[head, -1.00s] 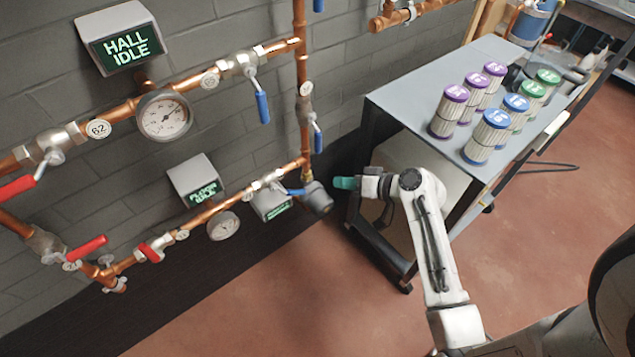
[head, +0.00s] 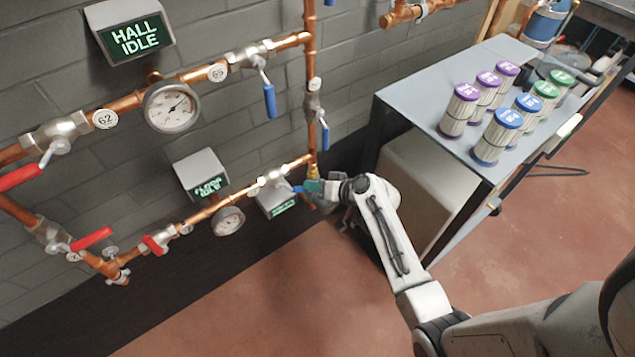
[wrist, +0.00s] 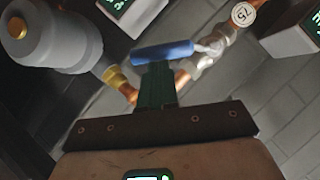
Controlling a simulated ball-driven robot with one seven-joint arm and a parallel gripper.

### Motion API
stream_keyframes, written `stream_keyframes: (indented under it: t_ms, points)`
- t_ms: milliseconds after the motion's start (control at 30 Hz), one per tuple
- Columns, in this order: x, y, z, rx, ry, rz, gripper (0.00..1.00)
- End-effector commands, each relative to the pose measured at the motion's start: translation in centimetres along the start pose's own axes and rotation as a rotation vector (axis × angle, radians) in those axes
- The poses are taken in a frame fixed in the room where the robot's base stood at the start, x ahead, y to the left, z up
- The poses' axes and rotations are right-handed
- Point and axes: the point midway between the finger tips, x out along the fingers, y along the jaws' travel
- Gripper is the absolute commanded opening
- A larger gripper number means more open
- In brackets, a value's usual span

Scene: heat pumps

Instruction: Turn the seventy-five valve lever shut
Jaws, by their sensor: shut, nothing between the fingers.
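The valve tagged 75 sits on the lower copper pipe; its round tag (wrist: 243,13) shows in the wrist view. Its blue lever (wrist: 163,52) lies at an angle to the pipe, joined to the silvery valve body (wrist: 207,55) on the right. In the head view, the valve body (head: 272,178) and a bit of the blue lever (head: 297,188) show left of my gripper. My gripper (head: 313,186) has green fingers, closed together and empty. In the wrist view, the fingertips (wrist: 157,68) are right at the lever's near side; I cannot tell if they touch it.
A grey pump body (wrist: 55,35) and a brass fitting (wrist: 115,78) are close by the fingers. Other valves with red levers (head: 92,238) and blue levers (head: 270,100) line the pipes. A cart (head: 420,95) with several filter cartridges stands right. Red floor is open in front.

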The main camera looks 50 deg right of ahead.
Motion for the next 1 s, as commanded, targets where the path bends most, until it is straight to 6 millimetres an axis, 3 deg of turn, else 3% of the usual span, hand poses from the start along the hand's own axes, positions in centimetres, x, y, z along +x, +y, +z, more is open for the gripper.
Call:
stream_keyframes:
  t_ms: [1000]
  points:
    - [0.8,0.6,1.1,0.118,-0.002,-0.082,0.0]
